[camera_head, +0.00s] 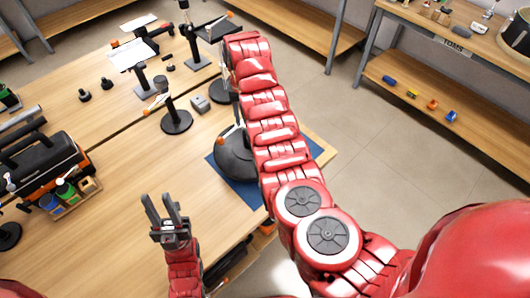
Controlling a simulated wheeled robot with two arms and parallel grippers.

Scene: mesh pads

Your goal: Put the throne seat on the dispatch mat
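A round, dark, dome-like piece (234,163), which looks like the throne seat, lies on the blue dispatch mat (247,194) near the table's right edge. My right arm crosses over it and hides its right side and much of the mat. I cannot tell whether the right gripper touches it, because that gripper is hidden behind the arm. My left gripper (160,197) is open and empty, with its fingers pointing up the picture. It is over the table, to the left of the mat and apart from it.
Stands with round black bases (176,123) are at the table's far side. A small grey box (200,104) lies near them. The table's middle (120,165) is bare.

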